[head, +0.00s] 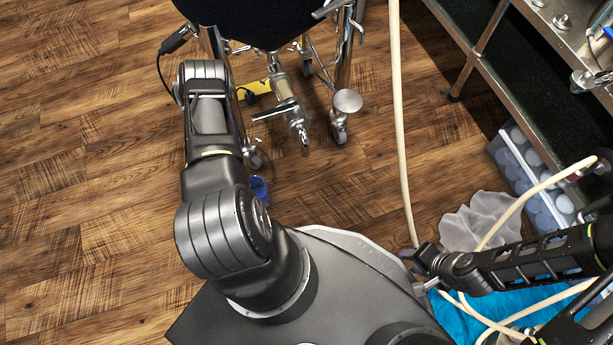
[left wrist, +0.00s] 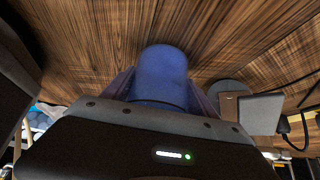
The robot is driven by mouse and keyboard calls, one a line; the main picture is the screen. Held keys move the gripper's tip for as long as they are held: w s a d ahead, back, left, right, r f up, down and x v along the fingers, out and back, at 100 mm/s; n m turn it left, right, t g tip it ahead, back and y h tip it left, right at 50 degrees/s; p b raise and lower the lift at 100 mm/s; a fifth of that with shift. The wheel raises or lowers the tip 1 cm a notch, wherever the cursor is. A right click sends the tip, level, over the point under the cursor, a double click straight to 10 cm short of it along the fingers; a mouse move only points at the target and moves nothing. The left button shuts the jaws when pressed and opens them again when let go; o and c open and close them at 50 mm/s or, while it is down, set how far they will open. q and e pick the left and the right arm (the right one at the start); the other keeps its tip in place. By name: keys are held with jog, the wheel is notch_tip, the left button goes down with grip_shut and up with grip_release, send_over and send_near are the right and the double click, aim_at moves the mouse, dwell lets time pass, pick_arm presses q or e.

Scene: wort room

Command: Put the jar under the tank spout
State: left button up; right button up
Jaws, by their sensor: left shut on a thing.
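The blue jar (left wrist: 163,75) is between the fingers of my left gripper (left wrist: 160,92) in the left wrist view, and the gripper is shut on it. In the head view a small part of a blue thing, apparently the jar (head: 260,188), shows beside my left arm, which hides the left gripper. The tank (head: 262,18) is a dark vessel on metal legs at the top of the head view. Its metal spout (head: 303,138) points down, above and right of the jar in the picture. My right gripper (head: 419,270) is at the lower right, its finger opening unclear.
A pale hose (head: 398,110) runs down right of the tank. A metal shelf (head: 478,50) stands at the upper right. A crate with round pale items (head: 532,172) and a crumpled whitish sheet (head: 478,220) lie at the right. The wooden floor (head: 80,180) at the left is clear.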

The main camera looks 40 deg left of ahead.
pick_arm(q)
jog(key=w+d+b, duration=0.1)
jog(key=w+d, duration=0.1)
jog(key=w, duration=0.1)
jog(key=w+d, duration=0.2)
jog(key=w, duration=0.2)
jog(key=w+d+b, duration=0.1)
jog(key=w+d, duration=0.1)
jog(key=w, duration=0.2)
jog(key=shift+b, duration=0.3)
jog(key=shift+w+d, duration=0.2)
jog(key=shift+w, duration=0.1)
jog(key=w, duration=0.1)
jog(key=w+d+b, duration=0.1)
jog(key=w+d, duration=0.1)
jog(key=w, duration=0.1)
jog(key=shift+w+d, duration=0.1)
jog(key=shift+d, duration=0.15)
jog(key=shift+s+a+f+b, duration=0.1)
jog(key=shift+s+f+b, duration=0.1)
jog(key=shift+f+b, duration=0.55)
